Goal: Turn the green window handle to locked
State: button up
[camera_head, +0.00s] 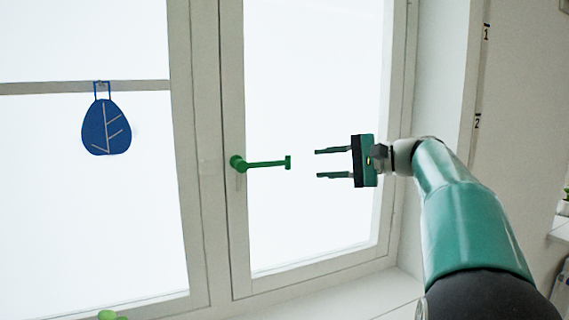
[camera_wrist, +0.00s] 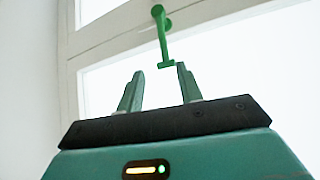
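The green window handle (camera_head: 265,164) is on the frame of the right-hand window. Its round pivot is at the left, and its lever points right, roughly horizontal, ending in a small crosspiece. My gripper (camera_head: 318,163) is to the right of the lever's end, apart from it in the head view, with its two fingers spread and pointing left. Nothing is between the fingers. In the wrist view the handle (camera_wrist: 162,38) is beyond the fingertips, its free end toward the gap between them. The wrist view also shows my gripper (camera_wrist: 158,75) open.
A blue leaf-shaped ornament (camera_head: 106,127) hangs from the crossbar of the left window. The white wall reveal (camera_head: 440,75) stands at the right, beside my arm. A windowsill (camera_head: 350,300) runs below. A small green thing (camera_head: 112,316) shows at the bottom left.

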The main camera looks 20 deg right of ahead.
aim_at(278, 163)
jog(key=x, duration=1.3)
jog(key=shift+w+d+r, duration=0.2)
jog(key=shift+w+r, duration=0.05)
jog(key=shift+w, duration=0.05)
grip_shut()
